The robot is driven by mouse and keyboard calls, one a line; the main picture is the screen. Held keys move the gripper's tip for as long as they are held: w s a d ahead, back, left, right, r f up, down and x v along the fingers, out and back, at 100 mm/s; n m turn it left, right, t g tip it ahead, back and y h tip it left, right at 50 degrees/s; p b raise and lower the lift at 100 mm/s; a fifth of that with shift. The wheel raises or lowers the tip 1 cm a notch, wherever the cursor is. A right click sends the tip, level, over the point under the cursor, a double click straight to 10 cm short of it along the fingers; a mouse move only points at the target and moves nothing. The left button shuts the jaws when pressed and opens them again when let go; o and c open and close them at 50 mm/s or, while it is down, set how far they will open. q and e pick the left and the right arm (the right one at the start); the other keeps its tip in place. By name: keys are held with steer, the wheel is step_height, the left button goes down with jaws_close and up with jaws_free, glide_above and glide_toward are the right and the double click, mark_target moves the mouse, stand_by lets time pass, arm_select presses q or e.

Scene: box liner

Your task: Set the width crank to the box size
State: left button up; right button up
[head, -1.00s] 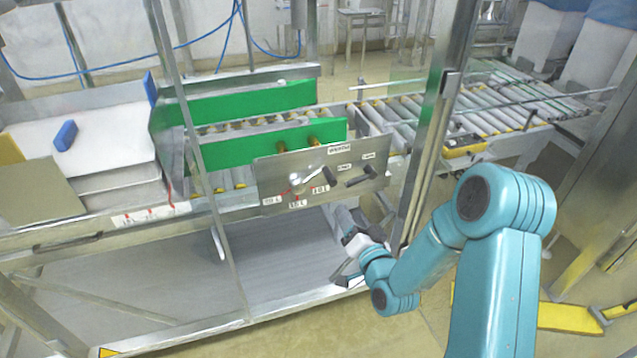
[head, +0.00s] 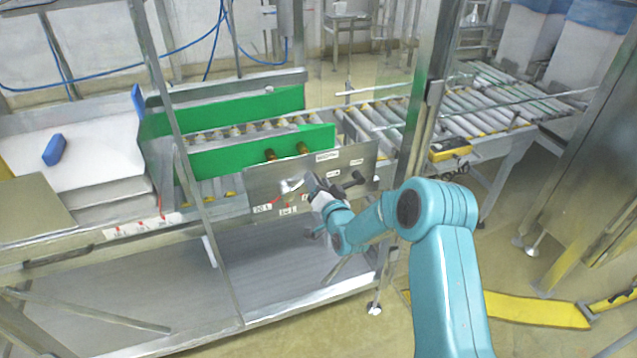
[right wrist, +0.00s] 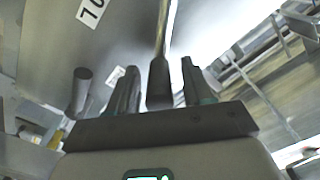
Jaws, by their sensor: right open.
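A grey metal panel (head: 262,182) on the conveyor's near side carries two cranks and small white labels, too small here to read surely. The left crank (head: 291,186) has a bright metal arm; its black handle is mostly hidden by my right gripper (head: 316,187). The right crank handle (head: 356,177) is black and just right of the gripper. In the right wrist view, a black crank handle (right wrist: 159,84) on a metal rod lies between the two open fingers, with a gap each side. Another black handle (right wrist: 81,92) stands left of the fingers. My left gripper is out of view.
Green guide plates (head: 230,153) stand behind the panel over the rollers. A steel frame post (head: 420,120) rises right of the panel, close to my right arm. A blue block (head: 54,150) lies on the white surface at left. A roller conveyor (head: 500,98) runs off right.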

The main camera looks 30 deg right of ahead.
jaws_close()
